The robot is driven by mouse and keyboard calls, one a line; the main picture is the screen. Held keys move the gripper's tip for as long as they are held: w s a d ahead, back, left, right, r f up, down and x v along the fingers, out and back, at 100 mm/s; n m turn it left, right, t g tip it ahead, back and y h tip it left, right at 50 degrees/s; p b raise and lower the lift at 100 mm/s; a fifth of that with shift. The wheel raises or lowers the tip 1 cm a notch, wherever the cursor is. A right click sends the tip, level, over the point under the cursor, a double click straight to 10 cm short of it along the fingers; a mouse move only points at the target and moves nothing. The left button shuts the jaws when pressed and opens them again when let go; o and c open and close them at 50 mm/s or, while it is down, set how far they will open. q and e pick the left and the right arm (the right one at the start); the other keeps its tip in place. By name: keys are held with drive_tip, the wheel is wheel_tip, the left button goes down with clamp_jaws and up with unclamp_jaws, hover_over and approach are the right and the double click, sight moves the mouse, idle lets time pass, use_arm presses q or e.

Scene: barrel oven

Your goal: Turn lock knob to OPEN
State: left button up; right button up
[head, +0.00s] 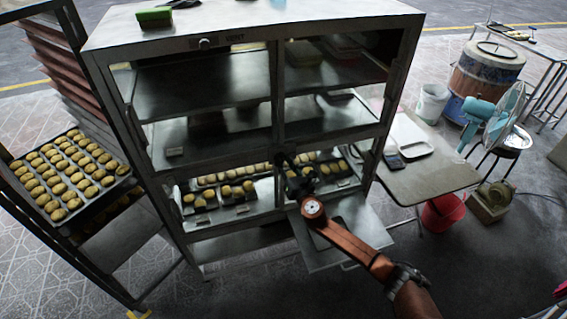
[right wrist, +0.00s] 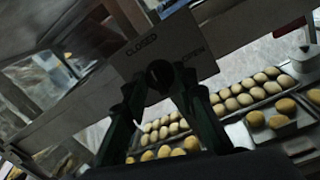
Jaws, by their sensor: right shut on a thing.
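In the right wrist view the round dark lock knob (right wrist: 159,72) sits on a pale label plate (right wrist: 172,47) that reads CLOSED at its left and OPEN at its right. My right gripper (right wrist: 157,86) is shut on the knob, one finger on each side of it. I cannot tell which word the knob points to. In the head view my right gripper (head: 290,168) is at the front of the metal cabinet (head: 182,200), at its middle post, and hides the knob. My left gripper is not in view.
Trays of round buns (head: 222,211) lie inside the cabinet. A rack with a full bun tray (head: 60,212) stands at the left. A side table (head: 425,182), a red bucket (head: 440,215) and a blue fan (head: 492,112) stand at the right. Floor in front shows clear.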

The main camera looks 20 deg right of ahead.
drive_tip(key=m+b, duration=0.3)
drive_tip(key=m, duration=0.5)
drive_tip(key=m+t+h+b, duration=0.1)
drive_tip(key=m+b, duration=0.1)
drive_tip(key=m, duration=0.7)
drive_tip(key=shift+f+m+b, duration=0.15)
drive_tip(key=shift+m+b, duration=0.15)
drive_tip(key=shift+b, duration=0.1)
drive_tip(key=o, duration=1.2)
drive_tip(key=shift+c, duration=0.2)
